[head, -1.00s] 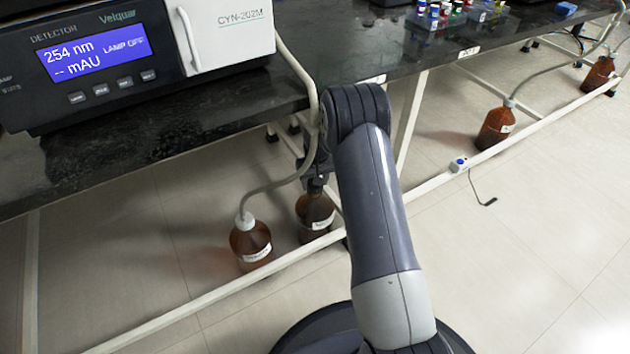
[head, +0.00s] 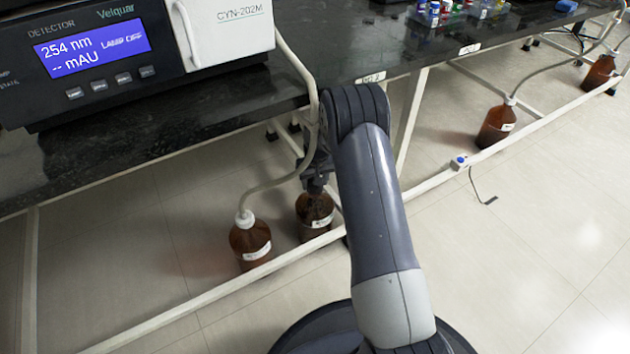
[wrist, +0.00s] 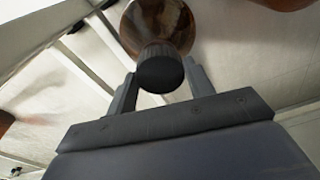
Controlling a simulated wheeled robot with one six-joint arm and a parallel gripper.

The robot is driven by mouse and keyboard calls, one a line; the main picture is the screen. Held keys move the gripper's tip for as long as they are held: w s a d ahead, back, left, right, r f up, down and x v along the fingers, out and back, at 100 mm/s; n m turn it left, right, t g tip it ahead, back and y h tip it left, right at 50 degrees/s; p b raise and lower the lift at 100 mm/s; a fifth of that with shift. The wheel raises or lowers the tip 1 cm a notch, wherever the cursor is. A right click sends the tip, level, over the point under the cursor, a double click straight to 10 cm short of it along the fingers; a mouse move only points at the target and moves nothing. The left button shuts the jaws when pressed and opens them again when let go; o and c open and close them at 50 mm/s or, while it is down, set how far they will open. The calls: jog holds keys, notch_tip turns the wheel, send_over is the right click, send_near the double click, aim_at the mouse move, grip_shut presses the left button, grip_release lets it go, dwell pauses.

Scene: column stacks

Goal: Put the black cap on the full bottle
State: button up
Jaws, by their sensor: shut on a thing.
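The black cap (wrist: 160,70) sits between the two fingers of my gripper (wrist: 159,78) in the wrist view, and the gripper is shut on it. A brown glass bottle (wrist: 158,20) with a white label is right beyond the cap, in line with it. The cap hides the bottle's mouth, so I cannot tell whether it is seated or just above. In the head view my gripper (head: 316,184) is directly over this bottle (head: 314,208), which stands upright on the floor under the bench. My arm partly hides the gripper there. I cannot see the cap clearly in the head view.
Another brown bottle (head: 250,243), with a white cap and tube (head: 275,185), stands close on the left. A white frame bar (head: 215,290) runs in front of both bottles. The black bench top (head: 200,125) is above. Further brown bottles (head: 496,125) stand at the right.

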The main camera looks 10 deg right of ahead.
jog(key=shift+f, duration=0.4)
dwell(0.4)
jog(key=o, duration=1)
